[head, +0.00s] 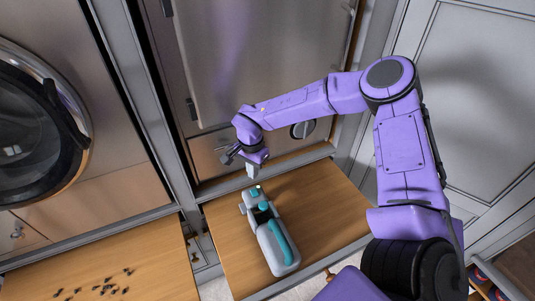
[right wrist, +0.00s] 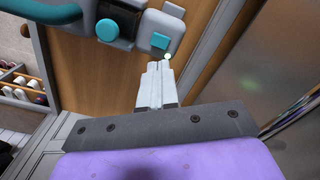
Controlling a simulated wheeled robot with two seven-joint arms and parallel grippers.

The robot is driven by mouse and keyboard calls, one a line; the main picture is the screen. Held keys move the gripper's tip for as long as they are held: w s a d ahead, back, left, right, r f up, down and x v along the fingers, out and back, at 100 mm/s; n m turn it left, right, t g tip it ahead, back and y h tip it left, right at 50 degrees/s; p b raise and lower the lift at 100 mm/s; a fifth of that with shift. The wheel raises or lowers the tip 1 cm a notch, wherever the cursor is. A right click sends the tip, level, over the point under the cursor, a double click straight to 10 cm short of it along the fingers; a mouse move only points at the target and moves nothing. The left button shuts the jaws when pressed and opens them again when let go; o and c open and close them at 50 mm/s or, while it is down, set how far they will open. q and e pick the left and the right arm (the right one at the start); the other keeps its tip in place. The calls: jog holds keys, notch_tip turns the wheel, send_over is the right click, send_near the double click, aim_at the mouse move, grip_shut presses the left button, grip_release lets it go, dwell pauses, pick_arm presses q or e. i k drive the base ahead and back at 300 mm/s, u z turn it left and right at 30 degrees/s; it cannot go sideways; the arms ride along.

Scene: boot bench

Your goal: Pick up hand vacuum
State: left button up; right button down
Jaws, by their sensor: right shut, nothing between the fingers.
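The hand vacuum (head: 275,237) is grey with a teal handle strip and teal buttons. It lies on the wooden bench top (head: 325,215) in the head view. Part of it, with a round teal knob, shows at the top of the right wrist view (right wrist: 118,22). My right gripper (head: 251,172) is just above the far end of the vacuum. Its pale fingers (right wrist: 158,72) are closed together with nothing between them. In the right wrist view the fingertips are close to the vacuum's grey end; whether they touch it I cannot tell. My left gripper is not in view.
A second wooden surface (head: 135,270) at lower left carries scattered dark bits (head: 98,287). A round-doored appliance (head: 35,130) stands at the left. A steel-fronted cabinet (head: 250,70) rises behind the bench. The bench is clear right of the vacuum.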

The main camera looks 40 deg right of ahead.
aim_at(282, 254)
jog(key=k, duration=1)
